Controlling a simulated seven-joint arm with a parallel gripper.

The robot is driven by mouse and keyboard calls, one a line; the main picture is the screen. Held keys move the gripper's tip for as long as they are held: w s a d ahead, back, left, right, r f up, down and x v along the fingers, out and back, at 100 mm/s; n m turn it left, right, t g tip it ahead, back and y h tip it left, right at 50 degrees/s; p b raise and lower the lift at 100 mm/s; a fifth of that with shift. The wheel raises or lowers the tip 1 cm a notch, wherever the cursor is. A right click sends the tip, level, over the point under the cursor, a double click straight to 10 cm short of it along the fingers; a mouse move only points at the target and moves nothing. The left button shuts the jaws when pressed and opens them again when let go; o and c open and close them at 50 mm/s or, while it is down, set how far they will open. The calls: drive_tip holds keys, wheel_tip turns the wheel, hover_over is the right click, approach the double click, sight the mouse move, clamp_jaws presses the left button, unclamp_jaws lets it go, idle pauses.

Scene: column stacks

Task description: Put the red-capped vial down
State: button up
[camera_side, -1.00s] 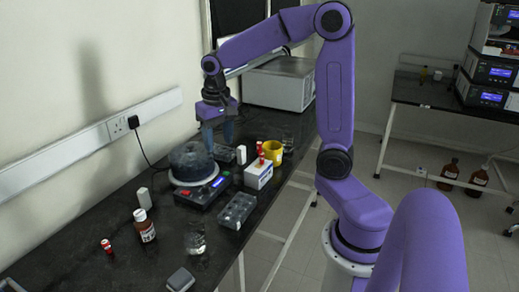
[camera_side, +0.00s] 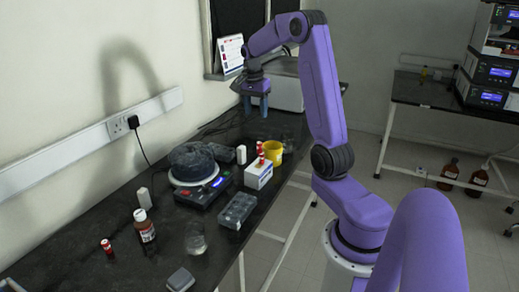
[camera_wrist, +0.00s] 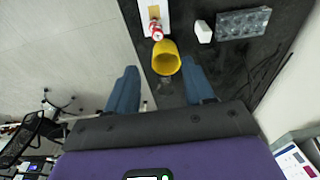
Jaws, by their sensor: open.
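A red-capped vial (camera_side: 260,155) stands upright at the white box (camera_side: 258,175) near the bench's right edge. In the wrist view the vial (camera_wrist: 156,30) shows its red top over the white box (camera_wrist: 154,8). A second small red-capped vial (camera_side: 106,246) stands at the near left of the bench. My gripper (camera_side: 256,110) is raised over the far part of the bench, well beyond both vials.
A yellow mug (camera_side: 274,153) stands beside the white box. A balance-like device with a dark dome (camera_side: 191,162), a grey rack (camera_side: 237,210), a brown bottle (camera_side: 145,228) and a glass beaker (camera_side: 195,240) crowd the bench. A large grey box stands at the back.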

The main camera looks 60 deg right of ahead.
approach(259, 143)
drive_tip(key=f, duration=0.2)
drive_tip(key=d+f, duration=0.1)
drive_tip(key=f, duration=0.2)
drive_tip(key=shift+w+d+f, duration=0.15)
drive_tip(key=shift+f, duration=0.05)
drive_tip(key=shift+d+f, duration=0.15)
drive_tip(key=shift+f, duration=1.1)
drive_tip(key=shift+d+f, duration=0.15)
drive_tip(key=shift+f, duration=1.15)
clamp_jaws()
